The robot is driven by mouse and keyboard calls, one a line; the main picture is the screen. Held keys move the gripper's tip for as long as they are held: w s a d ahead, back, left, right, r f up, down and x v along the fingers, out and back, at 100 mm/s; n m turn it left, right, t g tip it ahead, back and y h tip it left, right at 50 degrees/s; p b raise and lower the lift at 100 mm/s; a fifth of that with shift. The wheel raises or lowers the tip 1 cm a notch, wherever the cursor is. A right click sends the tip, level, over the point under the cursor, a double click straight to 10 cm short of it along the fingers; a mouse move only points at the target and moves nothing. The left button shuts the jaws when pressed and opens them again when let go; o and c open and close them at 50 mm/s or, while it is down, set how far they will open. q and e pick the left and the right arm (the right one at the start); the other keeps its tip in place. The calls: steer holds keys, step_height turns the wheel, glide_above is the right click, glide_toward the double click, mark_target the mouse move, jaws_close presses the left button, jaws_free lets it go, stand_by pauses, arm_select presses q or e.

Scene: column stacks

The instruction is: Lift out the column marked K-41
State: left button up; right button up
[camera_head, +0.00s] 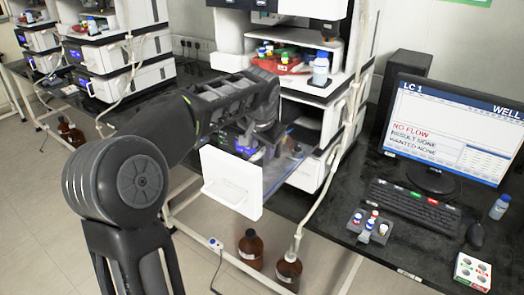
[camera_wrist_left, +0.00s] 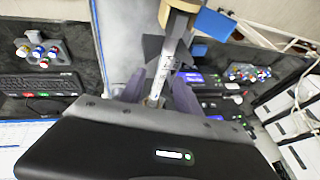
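My left arm reaches from the left to the open white drawer (camera_head: 232,185) of the middle stack in the head view. My left gripper (camera_head: 246,148) is low behind the drawer front, its fingertips mostly hidden there. In the left wrist view the two fingers of my left gripper (camera_wrist_left: 167,55) stand on both sides of a slim silver column (camera_wrist_left: 168,66), with no clear gap at the pads. The column has a pale label with dark print, too small to read for sure. A tan block (camera_wrist_left: 183,14) and a blue part (camera_wrist_left: 213,24) are beyond it.
A monitor (camera_head: 450,125), keyboard (camera_head: 412,206) and small vial rack (camera_head: 370,228) stand on the black bench at right. Brown bottles (camera_head: 251,248) stand below the drawer. A pale tube (camera_head: 325,185) hangs beside the stack. Another stack (camera_head: 125,65) is at left.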

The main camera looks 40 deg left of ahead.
arm_select(q)
steer(key=shift+w+f, duration=0.1)
steer(key=shift+f, duration=0.1)
stand_by(0.5)
jaws_close()
stand_by(1.2)
